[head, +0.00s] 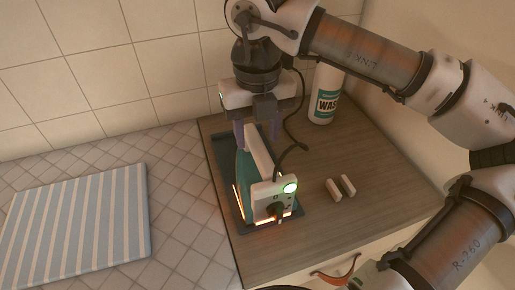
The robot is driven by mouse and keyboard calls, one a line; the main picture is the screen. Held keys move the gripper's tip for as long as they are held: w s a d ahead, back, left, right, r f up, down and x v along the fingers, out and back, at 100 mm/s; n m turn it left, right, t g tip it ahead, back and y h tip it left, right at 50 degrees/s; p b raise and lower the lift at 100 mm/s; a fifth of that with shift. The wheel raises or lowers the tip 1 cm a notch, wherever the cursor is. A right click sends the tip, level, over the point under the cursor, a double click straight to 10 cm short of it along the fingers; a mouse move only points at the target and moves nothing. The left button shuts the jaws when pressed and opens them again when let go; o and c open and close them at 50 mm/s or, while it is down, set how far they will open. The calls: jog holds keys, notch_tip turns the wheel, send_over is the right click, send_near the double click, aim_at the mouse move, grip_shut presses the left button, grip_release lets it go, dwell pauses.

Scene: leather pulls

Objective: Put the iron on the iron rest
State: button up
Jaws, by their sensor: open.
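The iron (261,172) has a teal body, a pale handle and a white rear end with a green light. It sits on the dark iron rest (223,150) on the wooden top. An orange glow shows along the iron's lower edges. My gripper (258,136) is open and points down at the front part of the iron's handle, with its fingers on either side. Whether the fingers touch the handle cannot be told. Part of the rest is hidden under the iron.
A white bottle (325,95) with a teal label stands at the back right. Two small pale blocks (341,187) lie right of the iron. A striped cloth-covered board (75,222) lies on the tiled surface at left. A drawer with a leather pull (337,276) is at the front.

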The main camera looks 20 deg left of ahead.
notch_tip(320, 180, up, 7)
jog(key=shift+f+b, duration=0.2)
jog(key=shift+b, duration=0.1)
dwell(1.8)
